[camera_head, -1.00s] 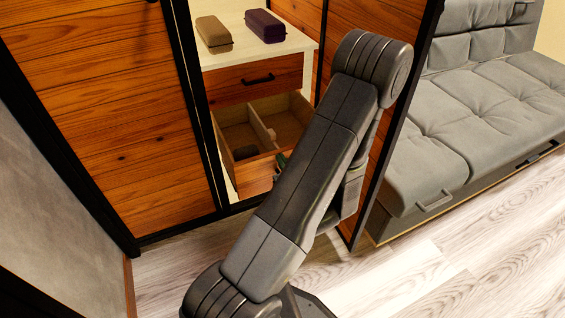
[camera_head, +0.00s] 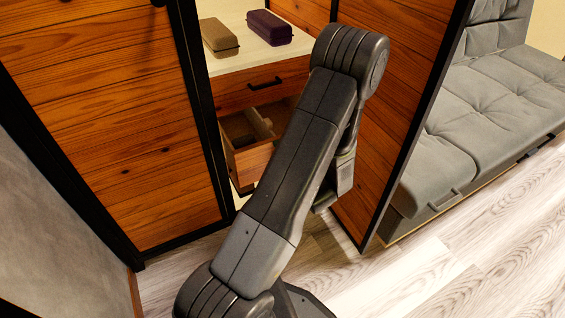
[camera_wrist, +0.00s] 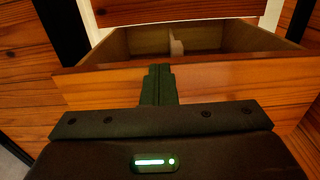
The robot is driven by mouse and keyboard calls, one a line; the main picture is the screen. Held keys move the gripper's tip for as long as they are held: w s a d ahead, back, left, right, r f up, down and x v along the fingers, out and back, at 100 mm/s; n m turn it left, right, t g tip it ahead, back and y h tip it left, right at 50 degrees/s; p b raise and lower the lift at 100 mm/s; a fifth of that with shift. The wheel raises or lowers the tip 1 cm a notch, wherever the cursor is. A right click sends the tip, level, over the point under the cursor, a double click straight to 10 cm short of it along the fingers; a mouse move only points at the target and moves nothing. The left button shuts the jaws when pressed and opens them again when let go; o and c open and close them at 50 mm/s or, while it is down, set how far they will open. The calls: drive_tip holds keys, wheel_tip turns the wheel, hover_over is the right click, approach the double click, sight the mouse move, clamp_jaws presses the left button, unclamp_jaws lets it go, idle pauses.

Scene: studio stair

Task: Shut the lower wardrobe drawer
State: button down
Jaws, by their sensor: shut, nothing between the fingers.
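The lower wardrobe drawer (camera_head: 252,162) has a wooden front and stands partly open below the shut upper drawer (camera_head: 262,84). Its box, with a divider inside, shows behind the front. In the wrist view, the lower drawer's front (camera_wrist: 225,85) spans the picture, with its open box behind it. My gripper (camera_wrist: 158,72) is shut and empty. Its fingertips are at the middle of the front's upper edge and appear to press against it. In the head view my arm hides the fingers and the drawer's right part.
A brown case (camera_head: 219,38) and a purple case (camera_head: 269,27) lie on the white top above the drawers. A wooden door panel (camera_head: 110,120) is at left and a wooden side panel (camera_head: 385,110) at right. A grey sofa (camera_head: 480,120) stands farther right, with clear floor before it.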

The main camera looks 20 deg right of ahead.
sight(275, 138)
drive_tip(key=w+a+b, duration=0.1)
drive_tip(key=w, duration=1.6)
drive_tip(key=shift+w+a+b, duration=0.15)
drive_tip(key=shift+w+b, duration=0.15)
drive_tip(key=shift+w, duration=0.1)
drive_tip(key=s, duration=0.4)
drive_tip(key=s+p, duration=0.1)
drive_tip(key=s, duration=0.4)
drive_tip(key=s+d, duration=0.1)
drive_tip(key=s, duration=0.4)
drive_tip(key=shift+d, duration=0.1)
